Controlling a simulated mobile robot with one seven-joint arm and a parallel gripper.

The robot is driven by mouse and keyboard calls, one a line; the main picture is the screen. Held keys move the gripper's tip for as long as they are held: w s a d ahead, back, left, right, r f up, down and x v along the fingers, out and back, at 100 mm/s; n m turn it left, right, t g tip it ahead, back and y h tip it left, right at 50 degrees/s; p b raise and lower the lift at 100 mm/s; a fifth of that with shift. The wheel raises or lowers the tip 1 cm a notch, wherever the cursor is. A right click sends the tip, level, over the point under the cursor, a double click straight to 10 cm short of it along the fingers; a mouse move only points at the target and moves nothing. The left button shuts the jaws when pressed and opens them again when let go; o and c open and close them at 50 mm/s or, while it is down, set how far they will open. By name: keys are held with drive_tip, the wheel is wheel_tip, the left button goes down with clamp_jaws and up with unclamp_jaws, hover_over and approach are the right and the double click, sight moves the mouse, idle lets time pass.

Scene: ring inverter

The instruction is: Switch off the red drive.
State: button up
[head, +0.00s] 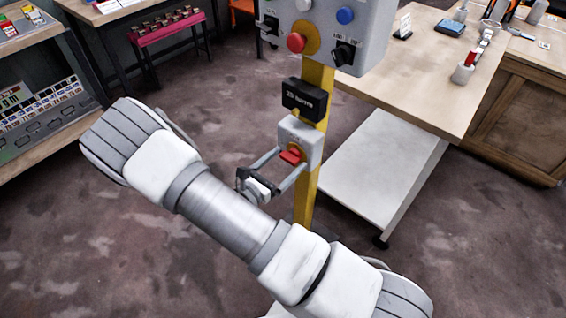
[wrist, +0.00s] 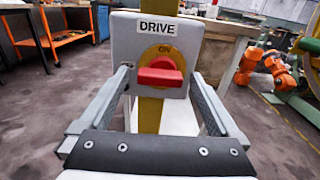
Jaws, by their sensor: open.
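The red drive switch (wrist: 160,72) is a red rotary handle on a yellow disc, on a grey box (wrist: 125,40) labelled DRIVE. Its bar lies roughly level in the wrist view, with ON printed above it. In the head view the red handle (head: 290,156) shows on the small grey box (head: 312,136) on a yellow post. My gripper (wrist: 162,85) is open, with one finger on each side of the red handle and apart from it. In the head view my gripper (head: 280,165) is just in front of the box. Whether the fingertips touch the box is unclear.
The yellow post (head: 304,203) also bears a black display (head: 304,100) and an upper grey control box (head: 372,30) with a red button and a black knob. A wooden table (head: 420,95) stands to the right, a shelf (head: 30,40) at left.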

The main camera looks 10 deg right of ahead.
drive_tip(key=p+v, duration=0.2)
drive_tip(key=v, duration=1.5)
drive_tip(key=shift+s+a, duration=0.15)
drive_tip(key=shift+r, duration=0.1)
drive_tip(key=s+d+r+m+g+y, duration=0.3)
drive_tip(key=d+r+m+g+y, duration=0.3)
drive_tip(key=r+m, duration=0.4)
drive_tip(key=s+d+r+m+g+y, duration=0.45)
drive_tip(key=d+r+m, duration=0.25)
drive_tip(key=r+m, duration=0.35)
wheel_tip(320, 180, up, 23)
drive_tip(key=s+d+m+t+y+p, duration=0.1)
drive_tip(key=m+t+y+p, duration=0.3)
drive_tip(key=p, duration=1)
drive_tip(key=shift+s+d+f+m+t+p, duration=0.25)
drive_tip(key=shift+s+m+t, duration=0.2)
drive_tip(key=shift+s+t, duration=0.35)
